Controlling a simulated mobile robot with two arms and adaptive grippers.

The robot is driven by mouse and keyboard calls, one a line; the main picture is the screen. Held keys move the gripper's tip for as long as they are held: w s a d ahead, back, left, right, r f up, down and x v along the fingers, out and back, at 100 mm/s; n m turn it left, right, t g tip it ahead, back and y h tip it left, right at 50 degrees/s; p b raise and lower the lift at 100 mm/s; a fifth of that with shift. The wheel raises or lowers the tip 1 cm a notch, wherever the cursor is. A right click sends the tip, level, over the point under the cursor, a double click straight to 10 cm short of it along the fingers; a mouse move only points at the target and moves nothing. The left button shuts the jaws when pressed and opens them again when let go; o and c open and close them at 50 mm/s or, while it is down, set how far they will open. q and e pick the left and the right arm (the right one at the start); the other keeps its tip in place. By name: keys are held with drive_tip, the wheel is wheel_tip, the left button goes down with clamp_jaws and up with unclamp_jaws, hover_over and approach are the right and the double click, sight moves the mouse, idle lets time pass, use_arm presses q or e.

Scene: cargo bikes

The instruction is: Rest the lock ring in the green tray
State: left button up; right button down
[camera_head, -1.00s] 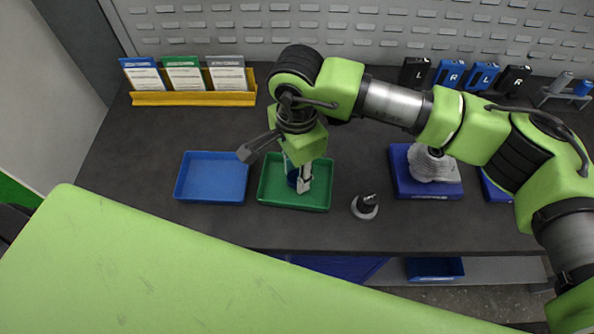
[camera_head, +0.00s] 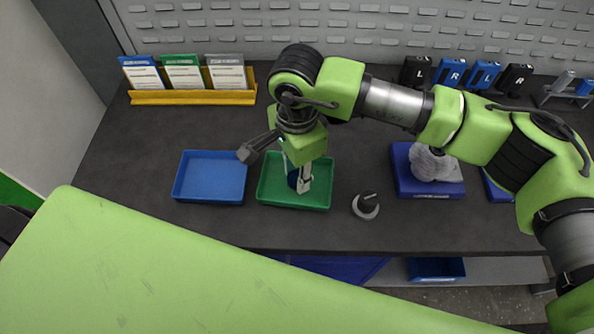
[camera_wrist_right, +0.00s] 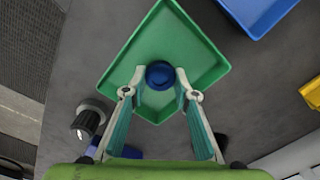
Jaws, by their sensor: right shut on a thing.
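The lock ring, a small dark blue round piece, shows between my right fingertips in the right wrist view (camera_wrist_right: 160,75) and partly in the head view (camera_head: 293,179). My right gripper (camera_head: 303,184) is shut on it and points down over the green tray. The green tray (camera_head: 322,200) is shallow and otherwise looks empty; in the right wrist view its floor (camera_wrist_right: 185,40) lies behind the ring. I cannot tell whether the ring touches the tray floor. My left gripper is not in view.
A blue tray (camera_head: 211,178) stands left of the green one. A grey-and-black knob-like piece (camera_head: 367,204) stands close to its right. A blue block with a grey part (camera_head: 428,190) is farther right. A yellow card rack (camera_head: 194,97) stands at the back.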

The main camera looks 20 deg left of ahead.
drive_tip(key=shift+f+b, duration=0.35)
drive_tip(key=shift+b, duration=0.1)
idle(0.3)
drive_tip(key=c, duration=1.6)
unclamp_jaws()
drive_tip(key=shift+o, duration=0.2)
